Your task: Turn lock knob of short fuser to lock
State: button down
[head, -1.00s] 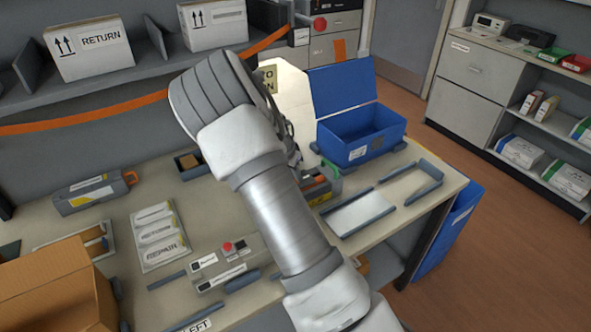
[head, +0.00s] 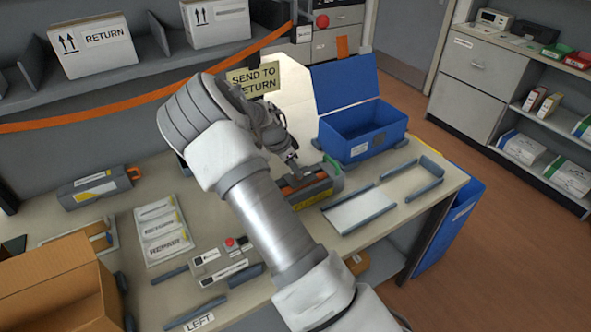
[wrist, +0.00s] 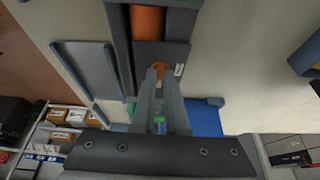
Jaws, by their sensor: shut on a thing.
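The fuser (head: 322,190) is a dark grey unit with an orange roller and a yellow label, lying on the bench right of my forearm. In the wrist view its dark body (wrist: 172,54) and orange roller (wrist: 148,22) are at the top. My gripper (head: 294,174) points down at the fuser. In the wrist view my gripper (wrist: 160,72) is shut on a small orange lock knob (wrist: 159,67) at the fuser's end. The fingers partly hide the knob, and its turn angle is hard to tell. A green part (head: 332,165) shows at the fuser's far side.
An open blue bin (head: 365,145) stands behind the fuser. A grey-framed white mat (head: 362,212) lies to its right. Another grey unit with an orange handle (head: 95,187) lies at the left, with a label board (head: 162,230) and cardboard box (head: 60,290) nearer.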

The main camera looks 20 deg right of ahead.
jog(key=shift+s+f, duration=0.25)
jog(key=shift+f, duration=0.05)
jog(key=c, duration=0.9)
grip_release()
jog(key=shift+c, duration=0.2)
jog(key=shift+w+r, duration=0.2)
jog(key=shift+r, duration=0.15)
jog(key=v, duration=1.7)
jog(key=shift+d, duration=0.1)
